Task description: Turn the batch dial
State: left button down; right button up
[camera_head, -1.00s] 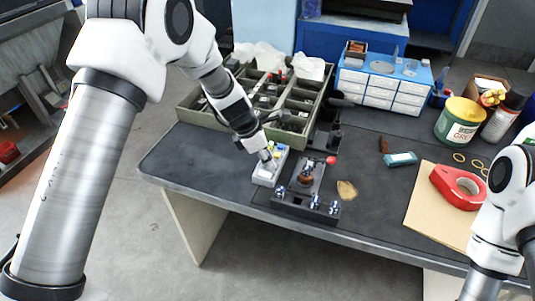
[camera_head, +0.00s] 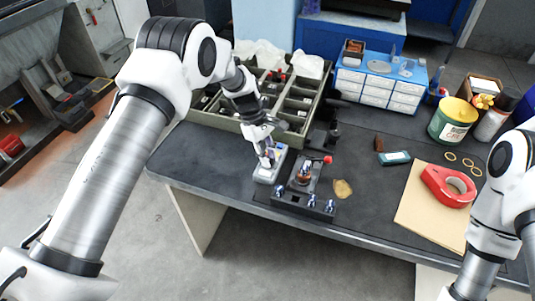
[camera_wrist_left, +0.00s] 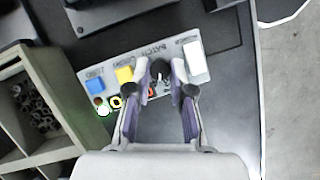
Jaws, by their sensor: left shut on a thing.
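The batch dial (camera_wrist_left: 160,69) is a dark knob with a pale mark, set in a light grey control panel (camera_wrist_left: 140,73) lettered BATCH. The panel also shows in the head view (camera_head: 265,176), near the bench's front edge. My left gripper (camera_wrist_left: 161,75) has its two fingers on either side of the dial and is shut on it. In the head view the left gripper (camera_head: 268,160) comes down onto the panel from above and hides the dial. My right arm shows at the right edge, but its gripper is outside the picture.
On the panel are a blue button (camera_wrist_left: 95,84), a yellow button (camera_wrist_left: 124,75) and a white block (camera_wrist_left: 196,62). A dark fixture (camera_head: 303,187) with a red knob stands right beside it. A compartment tray (camera_head: 228,123) stands behind. Red tape (camera_head: 433,186) lies farther right.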

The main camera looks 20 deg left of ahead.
pick_arm(q)
jog(key=m+g, duration=0.1)
jog(key=m, duration=0.1)
jog(key=m+y, duration=0.1)
jog(key=m, duration=0.2)
jog(key=shift+w+d+f+m+g, duration=0.1)
jog(key=shift+d+f+m+g, duration=0.1)
jog(key=shift+m+g, duration=0.15)
jog(key=m+y, duration=0.1)
jog(key=m, duration=0.1)
jog(key=m+g+y+b, duration=0.1)
jog(key=m, duration=0.2)
jog(key=shift+d, duration=0.1)
jog(key=c, duration=1.3)
grip_release()
jog(key=shift+w, duration=0.1)
jog(key=shift+r, duration=0.15)
jog(key=v, duration=1.2)
jog(key=shift+d, duration=0.1)
